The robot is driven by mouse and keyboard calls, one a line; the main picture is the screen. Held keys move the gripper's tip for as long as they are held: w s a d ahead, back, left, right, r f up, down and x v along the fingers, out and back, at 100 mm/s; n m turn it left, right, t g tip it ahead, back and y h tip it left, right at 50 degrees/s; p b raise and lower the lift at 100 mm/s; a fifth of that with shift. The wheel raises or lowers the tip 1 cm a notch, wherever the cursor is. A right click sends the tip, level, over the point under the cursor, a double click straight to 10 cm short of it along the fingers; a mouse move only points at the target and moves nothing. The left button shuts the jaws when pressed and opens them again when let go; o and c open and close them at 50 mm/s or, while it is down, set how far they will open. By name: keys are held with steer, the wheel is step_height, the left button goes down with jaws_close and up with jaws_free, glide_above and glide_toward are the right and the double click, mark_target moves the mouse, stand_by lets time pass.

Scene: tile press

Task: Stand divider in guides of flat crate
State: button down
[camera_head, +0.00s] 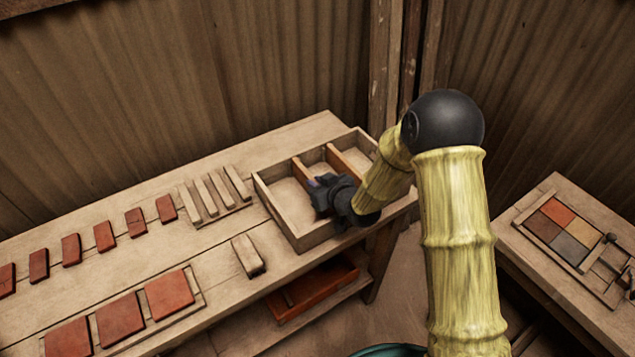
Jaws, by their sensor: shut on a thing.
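The flat crate (274,211) is a pale, shallow wooden box at the right end of the long bench. Two orange-brown upright boards show inside it, a left divider (301,169) and a right divider (346,163). My gripper (317,194) is dark and reaches into the crate from the right. It is shut on the left divider, near that board's front end. The gripper hides the grip, this board's lower front part and any guides there. I cannot tell whether the board is fully seated.
A pale block (248,256) lies on the bench in front of the crate. Pale strips (214,195) lie left of the crate. Red tiles (104,236) lie further left. A red tray (312,290) sits on the shelf below. A side table (565,290) stands right.

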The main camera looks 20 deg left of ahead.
steer(key=shift+f, duration=0.15)
steer(key=c, duration=1.4)
jaws_free()
steer(key=shift+d+r, duration=0.1)
steer(key=shift+r, duration=0.1)
steer(key=b+v, duration=0.1)
steer(key=v, duration=1.1)
steer(key=shift+s+f+b, duration=0.1)
steer(key=shift+b, duration=0.25)
